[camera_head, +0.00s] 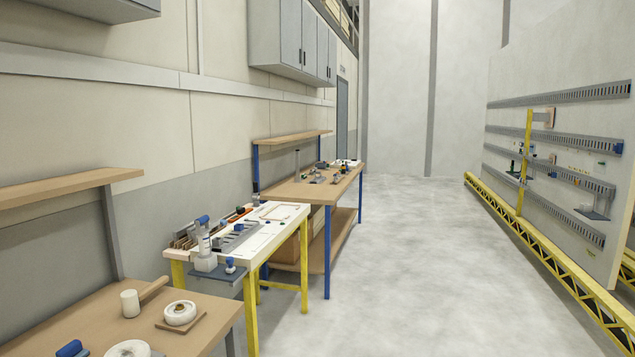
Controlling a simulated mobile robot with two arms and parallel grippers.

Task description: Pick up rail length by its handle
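A white-topped trolley table (288,217) with yellow legs stands left of centre. On it lie grey slotted strips (238,238), and one of them may be the rail length. They are too small to tell apart, and I cannot make out a handle on them for certain. A row of brown and dark pieces (184,238) stands at the table's left edge. Neither of my grippers is in view.
A wooden bench (190,335) is in the near left; another bench (345,183) is behind. A panel with slotted rails (560,125) stands right on a yellow truss (545,255). The middle floor (400,270) is clear.

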